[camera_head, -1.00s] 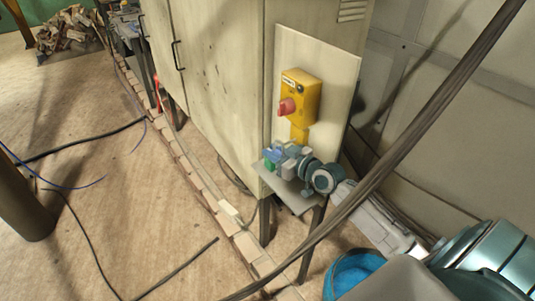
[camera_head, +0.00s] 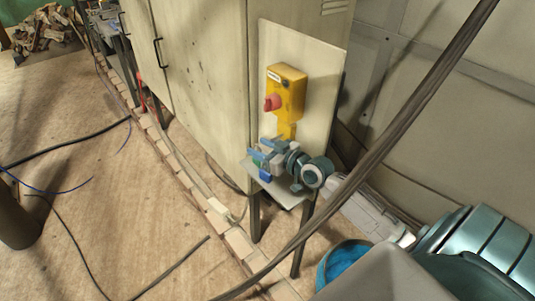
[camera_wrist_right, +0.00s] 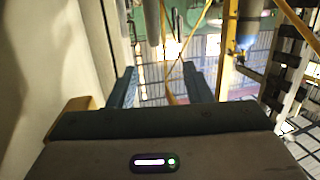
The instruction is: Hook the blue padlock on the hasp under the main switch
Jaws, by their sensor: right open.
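The main switch is a yellow box (camera_head: 286,90) with a red knob (camera_head: 272,102), on a pale panel of the cabinet. The yellow hasp (camera_head: 287,130) is directly under it, its lower end partly hidden by my right gripper. A small blue thing, apparently the blue padlock (camera_head: 264,174), is at the small shelf below, beneath the gripper. My right gripper (camera_head: 258,158) is just above the shelf and below the hasp. In the wrist view the jaws (camera_wrist_right: 161,88) are apart with nothing held between them. My left gripper is not in view.
The small grey shelf (camera_head: 283,196) juts from the cabinet (camera_head: 205,80). A dark thick cable (camera_head: 400,135) slants across the head view in front of my right arm. A blue bucket (camera_head: 347,262) stands below the arm. Brick edging (camera_head: 180,160) runs along the floor.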

